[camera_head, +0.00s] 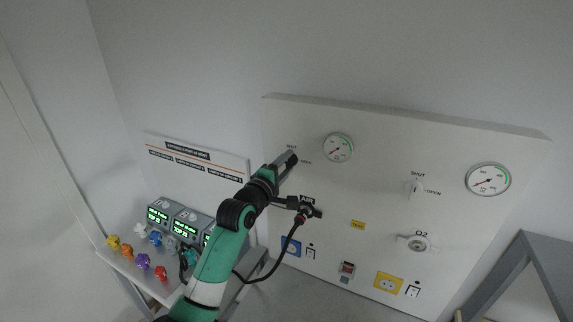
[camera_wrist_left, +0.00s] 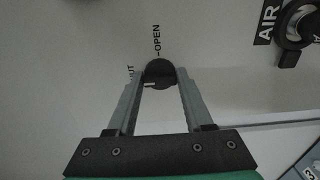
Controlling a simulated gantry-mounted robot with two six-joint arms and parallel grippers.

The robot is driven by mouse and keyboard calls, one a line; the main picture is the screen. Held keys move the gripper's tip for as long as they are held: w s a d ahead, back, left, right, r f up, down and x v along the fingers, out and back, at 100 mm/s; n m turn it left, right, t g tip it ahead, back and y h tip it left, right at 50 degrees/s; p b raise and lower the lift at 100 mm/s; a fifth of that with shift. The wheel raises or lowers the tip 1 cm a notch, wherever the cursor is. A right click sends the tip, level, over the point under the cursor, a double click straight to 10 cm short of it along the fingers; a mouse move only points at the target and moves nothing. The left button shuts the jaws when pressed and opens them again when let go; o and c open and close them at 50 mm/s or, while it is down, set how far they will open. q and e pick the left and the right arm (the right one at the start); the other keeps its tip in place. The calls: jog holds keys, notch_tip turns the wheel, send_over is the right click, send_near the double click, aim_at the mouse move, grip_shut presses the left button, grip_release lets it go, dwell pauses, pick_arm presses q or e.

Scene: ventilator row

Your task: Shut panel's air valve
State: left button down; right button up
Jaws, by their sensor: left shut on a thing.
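The white wall panel (camera_head: 385,150) carries the air valve, its SHUT and OPEN marks and, below, the AIR outlet with a dark hose (camera_head: 299,222). My left gripper (camera_head: 289,160) is at the air valve, beside the OPEN mark. In the left wrist view, the dark round valve knob (camera_wrist_left: 160,72) sits between the two fingertips, which are shut on it. The OPEN word is above the knob and the partly covered SHUT word is to its left. The fingers hide part of the knob, so its exact turn is hard to tell. My right gripper is out of view.
The air gauge (camera_head: 338,147) is just right of my gripper. The O2 valve (camera_head: 416,188), O2 gauge (camera_head: 488,179) and O2 outlet (camera_head: 417,244) are farther right. A grey frame (camera_head: 545,262) is at lower right.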

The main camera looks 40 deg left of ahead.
pick_arm(q)
jog(key=shift+c, duration=1.5)
grip_release()
jog(key=v, duration=1.1)
jog(key=shift+s+p, duration=0.3)
jog(key=shift+s, duration=0.05)
jog(key=shift+d, duration=0.1)
